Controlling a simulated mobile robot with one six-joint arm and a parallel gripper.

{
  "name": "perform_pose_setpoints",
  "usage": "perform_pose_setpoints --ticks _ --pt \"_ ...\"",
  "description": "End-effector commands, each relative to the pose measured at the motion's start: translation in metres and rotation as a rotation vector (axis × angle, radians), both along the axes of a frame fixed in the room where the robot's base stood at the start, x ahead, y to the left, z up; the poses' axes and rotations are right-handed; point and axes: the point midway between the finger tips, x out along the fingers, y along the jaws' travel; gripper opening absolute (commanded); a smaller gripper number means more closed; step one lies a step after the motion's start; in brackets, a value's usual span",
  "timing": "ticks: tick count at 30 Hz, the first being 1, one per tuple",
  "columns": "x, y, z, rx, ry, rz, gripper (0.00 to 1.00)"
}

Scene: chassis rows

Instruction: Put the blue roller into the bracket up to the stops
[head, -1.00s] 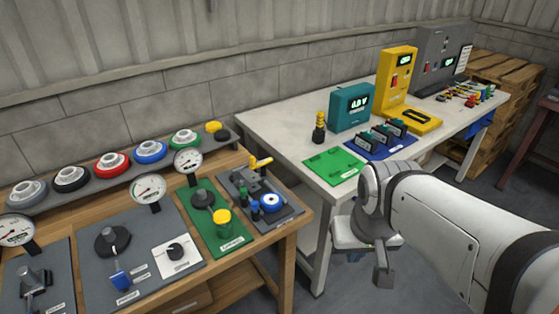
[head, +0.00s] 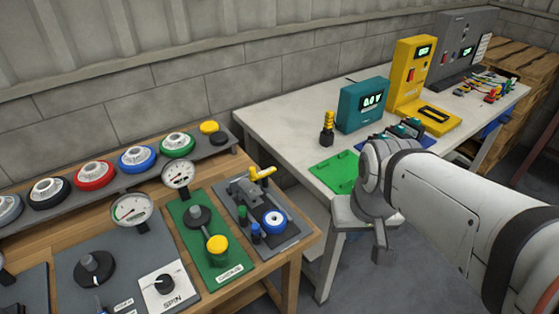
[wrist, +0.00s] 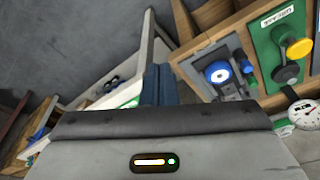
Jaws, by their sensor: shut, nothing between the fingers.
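A blue wheel with a white hub (head: 273,222), the likely blue roller, sits on a grey board (head: 287,238) at the right end of the wooden bench. It also shows in the wrist view (wrist: 219,72). Beside it on the board are a grey block with a yellow handle (head: 262,173) and green and blue pegs (head: 255,232). I cannot tell which part is the bracket. Another blue disc with a white hub (head: 138,158) sits on the rear shelf. My gripper (head: 381,256) is shut and empty, hanging right of the wooden bench, apart from the board. Its fingers (wrist: 158,85) show together in the wrist view.
A green panel with a yellow knob (head: 217,246) is left of the board. The rear shelf holds several coloured discs. A white table (head: 290,120) stands behind my arm with a teal meter (head: 362,104) and a yellow unit (head: 413,75). Floor shows between bench and table.

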Motion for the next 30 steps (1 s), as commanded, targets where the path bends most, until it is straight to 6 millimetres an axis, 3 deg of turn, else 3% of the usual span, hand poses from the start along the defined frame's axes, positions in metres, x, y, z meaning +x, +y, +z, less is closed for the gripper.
perform_pose_setpoints --ticks 5,11,15,21,30 --pt "0.003 0.002 0.0 -0.001 0.007 0.013 0.0" --pt "0.032 0.019 -0.003 -0.015 0.062 0.133 0.0" --pt "0.061 0.045 -0.017 -0.032 0.119 0.286 0.0" --pt "0.089 0.082 -0.046 -0.052 0.183 0.473 0.0" --pt "0.1 0.104 -0.074 -0.064 0.219 0.585 0.0"
